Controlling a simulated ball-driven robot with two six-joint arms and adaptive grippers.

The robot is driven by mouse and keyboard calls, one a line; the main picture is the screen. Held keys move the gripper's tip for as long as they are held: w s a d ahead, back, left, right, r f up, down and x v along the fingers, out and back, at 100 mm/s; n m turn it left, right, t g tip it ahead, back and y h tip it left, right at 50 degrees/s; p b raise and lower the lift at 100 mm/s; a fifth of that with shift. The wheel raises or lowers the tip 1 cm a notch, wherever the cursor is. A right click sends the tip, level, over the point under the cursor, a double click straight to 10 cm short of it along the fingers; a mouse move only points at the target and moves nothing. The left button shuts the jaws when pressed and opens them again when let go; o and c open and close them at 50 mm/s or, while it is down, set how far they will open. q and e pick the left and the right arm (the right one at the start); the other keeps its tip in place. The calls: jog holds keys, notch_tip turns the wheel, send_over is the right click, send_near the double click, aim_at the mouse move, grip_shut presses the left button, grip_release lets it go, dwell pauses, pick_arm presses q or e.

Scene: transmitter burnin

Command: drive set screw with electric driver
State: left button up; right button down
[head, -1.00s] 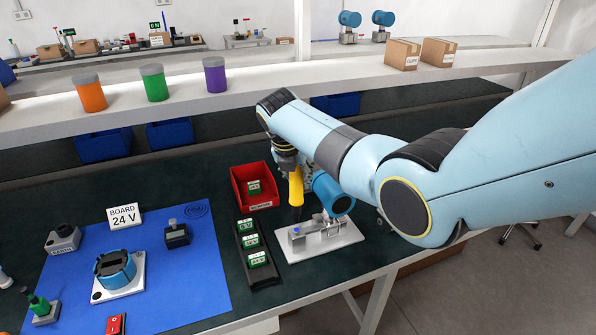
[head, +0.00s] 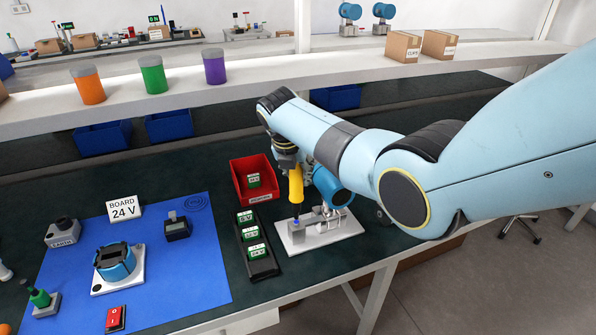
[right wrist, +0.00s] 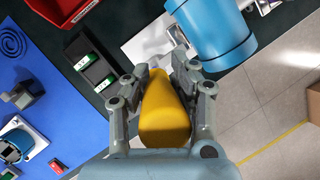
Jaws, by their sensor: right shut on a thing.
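My right gripper (right wrist: 162,85) is shut on the yellow body of the electric driver (right wrist: 165,115), which also shows in the head view (head: 296,186). The driver hangs roughly upright over the left part of a pale fixture plate (head: 345,229) with metal clamp parts. A blue cylinder (head: 325,181) is at the fixture, just right of the driver; it also shows in the right wrist view (right wrist: 212,38). Whether the bit touches anything I cannot tell. The set screw cannot be made out. My left gripper is not in view.
Left of the fixture are a black tray (head: 262,268) of green modules and a red bin (head: 240,190). The blue mat (head: 190,270) carries a round blue unit (head: 116,260), a red switch (head: 115,318) and the BOARD 24 V sign (head: 123,208). A shelf edge runs behind.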

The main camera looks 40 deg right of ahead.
jog(key=shift+f, duration=0.15)
dwell(0.5)
jog(key=shift+p, duration=0.35)
jog(key=shift+f, duration=0.1)
dwell(0.3)
jog(key=shift+f, duration=0.3)
dwell(0.6)
jog(key=shift+w+f+p, duration=0.1)
jog(key=shift+f+p, duration=0.1)
jog(key=shift+p, duration=0.15)
dwell(0.8)
